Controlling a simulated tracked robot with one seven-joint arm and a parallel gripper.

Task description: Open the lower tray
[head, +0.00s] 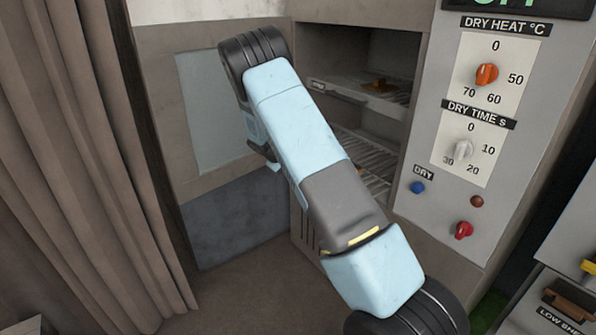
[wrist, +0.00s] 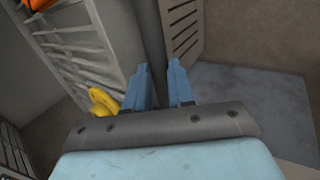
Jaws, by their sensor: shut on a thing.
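The lower tray (head: 368,155) is a slatted grey rack inside the open drying cabinet, partly hidden behind my arm in the head view. In the wrist view its slats (wrist: 68,40) show at the upper left, bordered by a pale rim and a dark bar. My gripper (wrist: 164,78) has blue fingers close together at the dark bar, which seems to be the tray's front edge. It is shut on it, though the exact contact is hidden. In the head view my gripper (head: 270,160) shows only in part, left of my arm.
The open cabinet door (head: 205,110) stands at the left, near a brown curtain (head: 75,170). The control panel (head: 490,120) is at the right. Floor in front is clear.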

